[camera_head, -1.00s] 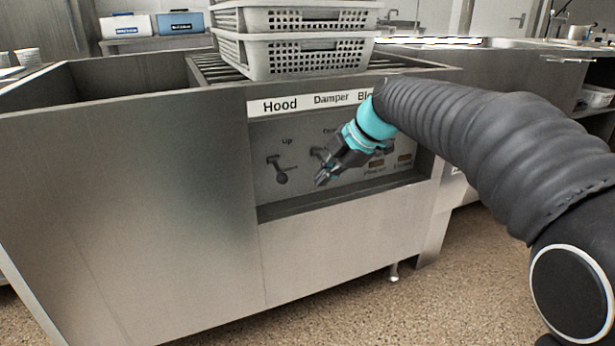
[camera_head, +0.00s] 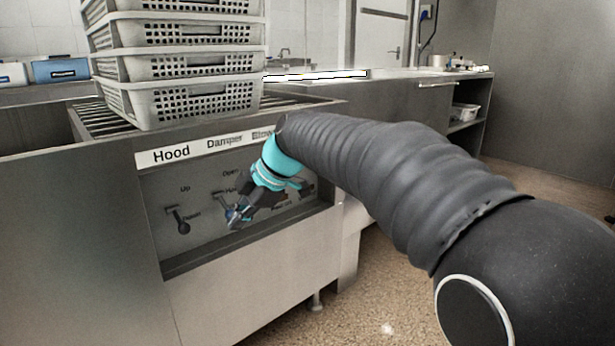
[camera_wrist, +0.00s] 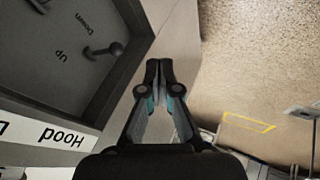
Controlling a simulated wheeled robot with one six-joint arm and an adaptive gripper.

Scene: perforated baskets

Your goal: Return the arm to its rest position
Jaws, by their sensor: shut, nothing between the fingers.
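My gripper (camera_head: 235,215) is in front of the recessed control panel (camera_head: 155,212) of the steel machine, near the Damper lever in the head view. Its fingers are together and hold nothing. In the wrist view my gripper (camera_wrist: 158,68) points past the front edge of the machine, with the fingertips meeting. The Hood lever (camera_head: 180,220) stands left of my gripper and apart from it; it also shows in the wrist view (camera_wrist: 104,50). My arm hides part of the Blower label and the panel's right end. I cannot tell whether the fingertips touch the Damper lever.
A stack of grey perforated baskets (camera_head: 190,102) stands on the machine's top rollers. A steel counter (camera_head: 400,110) runs behind to the right. A blue box (camera_head: 61,70) sits at the back left. The speckled floor (camera_head: 400,275) at the front right is clear.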

